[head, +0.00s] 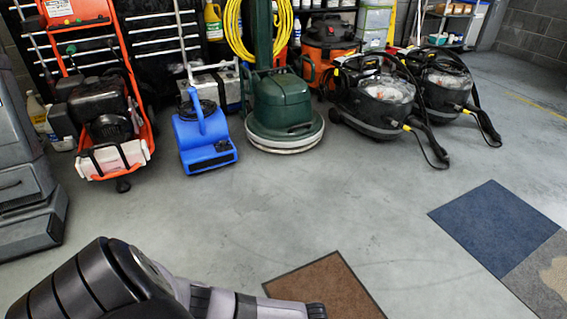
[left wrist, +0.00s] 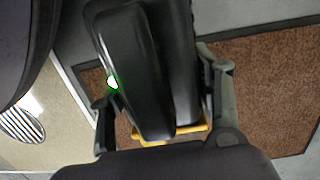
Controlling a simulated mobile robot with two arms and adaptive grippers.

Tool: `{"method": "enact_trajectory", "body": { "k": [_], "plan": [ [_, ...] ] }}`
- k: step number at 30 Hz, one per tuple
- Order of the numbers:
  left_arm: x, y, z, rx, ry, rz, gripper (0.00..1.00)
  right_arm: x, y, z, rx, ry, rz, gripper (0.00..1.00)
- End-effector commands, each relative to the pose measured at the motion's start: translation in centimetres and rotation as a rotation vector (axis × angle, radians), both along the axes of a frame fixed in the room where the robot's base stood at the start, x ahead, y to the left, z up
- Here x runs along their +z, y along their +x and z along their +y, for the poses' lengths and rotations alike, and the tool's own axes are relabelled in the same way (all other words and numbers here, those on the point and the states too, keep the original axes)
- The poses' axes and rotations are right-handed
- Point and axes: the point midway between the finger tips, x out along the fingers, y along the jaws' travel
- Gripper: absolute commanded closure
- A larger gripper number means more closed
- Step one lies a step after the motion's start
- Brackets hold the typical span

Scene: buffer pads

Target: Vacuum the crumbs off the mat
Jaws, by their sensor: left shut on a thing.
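My left gripper (left wrist: 163,100) is shut on a black handheld vacuum (left wrist: 138,62) with a small green light and a yellow edge at its lower end. One finger is on each side of its body. The vacuum is over a brown mat (left wrist: 270,85) with a dark border. In the head view the brown mat (head: 325,282) is at the bottom middle, partly hidden by my left arm. I cannot make out separate crumbs on it. My right gripper is in neither view.
A blue mat (head: 490,225) and a grey mat (head: 525,275) with a tan patch (head: 556,277) lie at the right. A blue blower (head: 205,145), a green floor machine (head: 282,105) and black vacuums (head: 375,100) stand along the back. The grey floor between is clear.

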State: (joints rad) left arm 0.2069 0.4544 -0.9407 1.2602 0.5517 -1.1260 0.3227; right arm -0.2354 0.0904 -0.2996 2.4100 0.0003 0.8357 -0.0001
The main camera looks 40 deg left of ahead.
Motion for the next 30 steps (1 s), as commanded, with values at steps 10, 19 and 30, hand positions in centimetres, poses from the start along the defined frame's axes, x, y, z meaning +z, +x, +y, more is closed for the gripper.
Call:
{"method": "enact_trajectory", "body": {
  "k": [10,19,30],
  "plan": [
    [3.3,-0.2,0.7,0.002,-0.001,-0.002,0.77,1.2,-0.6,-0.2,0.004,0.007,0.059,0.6],
    [3.2,-0.2,0.8,0.002,-0.001,-0.002,0.77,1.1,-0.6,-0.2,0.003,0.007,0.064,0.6],
    [7.2,4.5,0.1,0.063,-0.002,-0.014,0.77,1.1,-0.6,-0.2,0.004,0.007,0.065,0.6]
  ]
}}
